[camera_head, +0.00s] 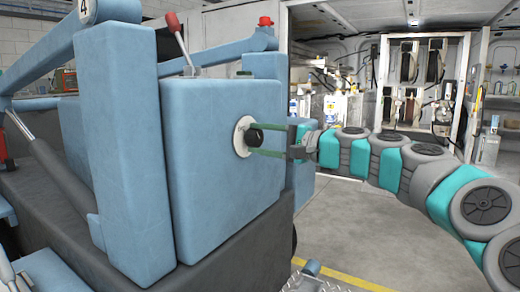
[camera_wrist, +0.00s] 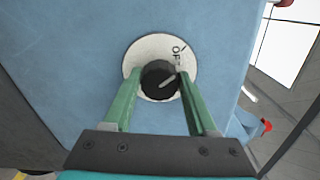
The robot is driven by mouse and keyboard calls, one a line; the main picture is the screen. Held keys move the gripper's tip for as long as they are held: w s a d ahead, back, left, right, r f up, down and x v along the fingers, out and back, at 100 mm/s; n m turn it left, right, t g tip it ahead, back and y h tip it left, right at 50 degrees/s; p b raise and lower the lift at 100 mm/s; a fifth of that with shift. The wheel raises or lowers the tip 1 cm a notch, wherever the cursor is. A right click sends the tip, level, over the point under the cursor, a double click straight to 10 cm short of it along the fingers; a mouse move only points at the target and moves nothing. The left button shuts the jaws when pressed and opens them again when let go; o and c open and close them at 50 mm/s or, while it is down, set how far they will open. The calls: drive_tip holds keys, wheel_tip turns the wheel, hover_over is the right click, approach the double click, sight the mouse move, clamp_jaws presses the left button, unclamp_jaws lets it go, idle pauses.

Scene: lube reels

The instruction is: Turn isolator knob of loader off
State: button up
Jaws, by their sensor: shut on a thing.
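The isolator knob (camera_head: 253,137) is black and sits on a round white plate (camera_head: 240,136) on the side of the blue loader (camera_head: 200,170). In the wrist view the knob (camera_wrist: 160,82) shows a pale pointer mark slanting toward the upper right. The white plate (camera_wrist: 150,48) carries "OFF" lettering at its upper right, partly hard to read. My gripper (camera_head: 268,140) reaches the knob from the right, with its green fingers on either side of it. The wrist view shows my gripper (camera_wrist: 160,95) shut on the knob, its fingertips at the knob's left and right sides.
A red-handled lever (camera_head: 179,38) and a red cap (camera_head: 265,21) stand on top of the loader. An open white cabinet with reels (camera_head: 425,80) is at the back right. The grey floor (camera_head: 370,230) right of the loader is mostly clear.

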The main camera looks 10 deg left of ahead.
drive_tip(key=shift+f+n+b, duration=0.2)
drive_tip(key=shift+n+b, duration=0.45)
drive_tip(key=shift+n, duration=0.15)
drive_tip(key=shift+r, duration=0.1)
drive_tip(key=o, duration=1.4)
drive_tip(key=shift+c, duration=0.2)
drive_tip(key=v, duration=0.7)
drive_tip(key=shift+s+d+p, duration=0.15)
drive_tip(key=shift+d+p, duration=0.15)
drive_tip(key=shift+d, duration=0.1)
